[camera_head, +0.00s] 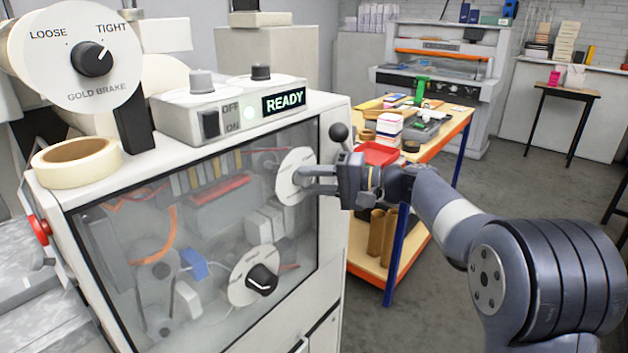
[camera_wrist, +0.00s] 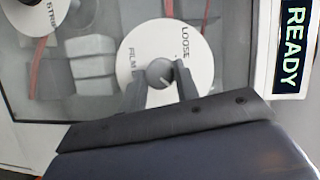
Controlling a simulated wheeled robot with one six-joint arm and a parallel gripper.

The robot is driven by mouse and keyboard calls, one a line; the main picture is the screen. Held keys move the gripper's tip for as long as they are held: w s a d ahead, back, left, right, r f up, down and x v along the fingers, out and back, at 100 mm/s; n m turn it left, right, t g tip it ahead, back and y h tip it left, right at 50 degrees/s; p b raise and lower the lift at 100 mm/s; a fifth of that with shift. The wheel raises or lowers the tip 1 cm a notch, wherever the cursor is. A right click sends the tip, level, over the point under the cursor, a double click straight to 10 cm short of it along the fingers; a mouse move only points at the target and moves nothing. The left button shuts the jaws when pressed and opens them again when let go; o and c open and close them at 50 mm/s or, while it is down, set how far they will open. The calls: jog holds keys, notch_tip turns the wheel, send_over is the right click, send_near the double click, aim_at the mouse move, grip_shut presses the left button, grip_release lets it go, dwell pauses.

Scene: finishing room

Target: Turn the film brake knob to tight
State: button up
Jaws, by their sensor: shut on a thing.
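The film brake knob (camera_wrist: 159,70) is a small dark round knob at the centre of a white dial (camera_wrist: 140,45) in the wrist view. The words FILM and LOOSE are readable on the dial; the word TIGHT is not visible. A short light mark shows on the knob, but I cannot tell its exact setting. My gripper (camera_wrist: 161,82) is shut on the knob, one finger on each side. In the head view, the dial (camera_head: 291,168) stands on the machine's clear front panel, and my gripper (camera_head: 301,180) reaches it from the right, hiding the knob.
A second dial (camera_head: 243,290) with a black knob sits lower on the panel. The gold brake dial (camera_head: 72,75) is at upper left, its pointer towards TIGHT. A lit READY sign (camera_head: 283,101) and a black ball-ended lever (camera_head: 339,133) are close to my gripper. A loaded cart (camera_head: 442,140) stands behind.

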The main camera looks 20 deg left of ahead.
jog(key=o, duration=1)
jog(key=shift+d, duration=0.15)
jog(key=d, duration=0.3)
jog(key=d+b, duration=0.1)
jog(key=d, duration=0.3)
jog(key=d+r, duration=0.1)
jog(key=d, duration=0.2)
jog(key=shift+d, duration=0.25)
jog(key=a, duration=0.7)
jog(key=a+f+p, duration=0.1)
jog(key=a, duration=0.3)
jog(key=shift+d, duration=0.1)
